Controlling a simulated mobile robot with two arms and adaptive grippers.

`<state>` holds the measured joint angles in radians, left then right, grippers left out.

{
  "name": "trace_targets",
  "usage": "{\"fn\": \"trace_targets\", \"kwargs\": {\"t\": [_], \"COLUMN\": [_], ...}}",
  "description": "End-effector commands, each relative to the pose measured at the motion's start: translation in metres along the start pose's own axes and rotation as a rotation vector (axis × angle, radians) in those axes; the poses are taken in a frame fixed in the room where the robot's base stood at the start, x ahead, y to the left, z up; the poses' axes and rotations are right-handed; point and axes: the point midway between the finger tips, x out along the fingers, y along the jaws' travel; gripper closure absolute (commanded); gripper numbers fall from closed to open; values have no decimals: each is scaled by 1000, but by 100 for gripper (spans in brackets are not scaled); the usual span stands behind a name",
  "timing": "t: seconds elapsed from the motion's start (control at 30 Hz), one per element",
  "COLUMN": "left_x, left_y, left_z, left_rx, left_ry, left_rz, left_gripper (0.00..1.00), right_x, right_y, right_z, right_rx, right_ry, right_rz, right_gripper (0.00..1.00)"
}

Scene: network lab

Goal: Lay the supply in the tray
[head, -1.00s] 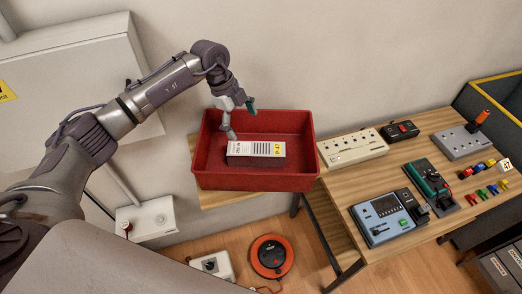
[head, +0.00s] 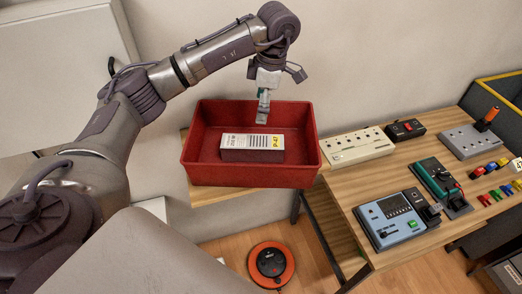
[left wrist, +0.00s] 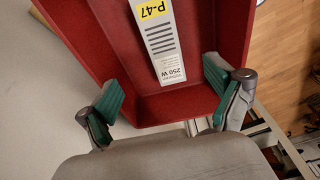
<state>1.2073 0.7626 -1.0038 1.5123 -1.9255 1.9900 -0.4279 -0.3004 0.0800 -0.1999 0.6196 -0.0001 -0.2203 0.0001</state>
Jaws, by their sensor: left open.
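The supply (head: 252,155) is a grey box with a white label and a yellow P-47 mark. It lies flat on the floor of the red tray (head: 250,176), and it also shows in the left wrist view (left wrist: 160,38). My left gripper (head: 263,115) is above the tray's back part, above and apart from the supply. In the left wrist view its green-padded fingers (left wrist: 165,98) are spread wide with nothing between them. My right gripper is in neither view.
The tray stands on a wooden shelf by the wall. To its right a wooden table holds a beige socket strip (head: 356,147), a blue-grey meter (head: 391,218), a green device (head: 440,184) and several coloured clips. An orange cable reel (head: 270,264) is on the floor.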

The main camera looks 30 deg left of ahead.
Motion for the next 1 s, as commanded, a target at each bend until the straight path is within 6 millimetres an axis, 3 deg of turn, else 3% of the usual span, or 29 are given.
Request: {"fn": "trace_targets", "kwargs": {"t": [0.4, 0.67, 0.83, 1.0], "left_x": [70, 88, 109, 132], "left_y": [-1, -2, -6, -6], "left_z": [-1, -2, -6, -5], "left_rx": [8, 8, 7, 7], "left_ry": [3, 3, 3, 2], "left_rz": [-4, -3, -5, -2], "left_gripper": [8, 8, 8, 8], "right_x": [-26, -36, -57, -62], "right_y": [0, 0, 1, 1], "right_z": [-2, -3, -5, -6], "right_rx": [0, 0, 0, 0], "right_ry": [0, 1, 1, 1], "right_rz": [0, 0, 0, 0], "right_gripper": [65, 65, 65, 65]}}
